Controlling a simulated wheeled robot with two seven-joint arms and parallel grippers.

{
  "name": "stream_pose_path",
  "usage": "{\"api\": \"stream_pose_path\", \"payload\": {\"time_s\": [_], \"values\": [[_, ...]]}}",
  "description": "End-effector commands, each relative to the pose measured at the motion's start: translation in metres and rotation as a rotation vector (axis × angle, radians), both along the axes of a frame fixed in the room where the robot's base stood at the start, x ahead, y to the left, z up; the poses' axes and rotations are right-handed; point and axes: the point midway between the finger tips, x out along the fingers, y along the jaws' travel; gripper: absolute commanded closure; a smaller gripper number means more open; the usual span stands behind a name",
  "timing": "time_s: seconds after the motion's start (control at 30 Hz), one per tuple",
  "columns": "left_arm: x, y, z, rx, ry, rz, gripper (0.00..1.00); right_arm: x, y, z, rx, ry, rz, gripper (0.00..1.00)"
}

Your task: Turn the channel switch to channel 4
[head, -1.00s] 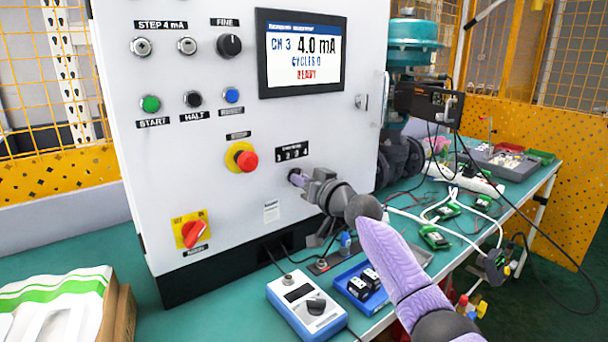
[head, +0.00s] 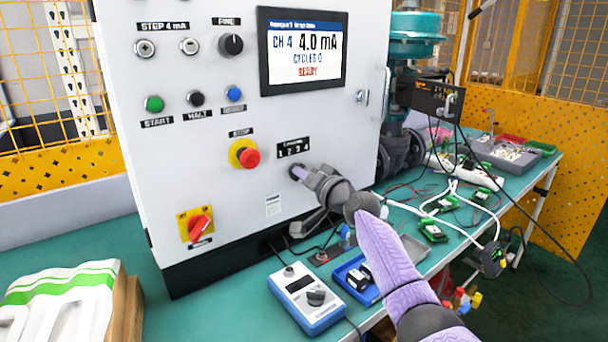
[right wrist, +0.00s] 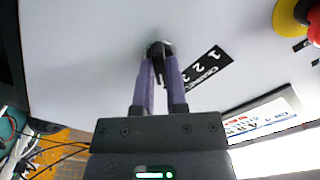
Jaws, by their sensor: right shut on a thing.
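The channel switch (right wrist: 158,50) is a small dark knob on the white cabinet front, below the label marked 1 2 3 4 (head: 293,147). My right gripper (head: 299,173) is shut on the switch; in the right wrist view its two purple fingers (right wrist: 159,75) close on either side of the knob. In the head view the gripper hides most of the knob. The cabinet screen (head: 303,50) reads CH 4, 4.0 mA, CYCLES 0, READY. My left gripper is not in view.
A red stop button (head: 249,158) on a yellow base and a red rotary switch (head: 199,228) are on the same panel. A blue handheld device (head: 306,302) and a blue tray (head: 349,271) stand on the green table below my right arm.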

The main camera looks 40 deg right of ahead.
Motion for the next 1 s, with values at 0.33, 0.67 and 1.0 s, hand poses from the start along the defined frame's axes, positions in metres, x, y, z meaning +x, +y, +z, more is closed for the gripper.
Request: {"api": "stream_pose_path", "payload": {"time_s": [0.33,0.67,1.0], "values": [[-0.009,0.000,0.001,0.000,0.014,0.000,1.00,0.000,0.000,0.000,0.008,-0.002,-0.001,1.00],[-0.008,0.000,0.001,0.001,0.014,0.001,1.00,0.000,0.000,0.000,0.007,-0.001,-0.001,0.49],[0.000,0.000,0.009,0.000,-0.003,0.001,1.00,-0.012,0.001,0.002,0.004,0.000,0.000,0.49]]}}
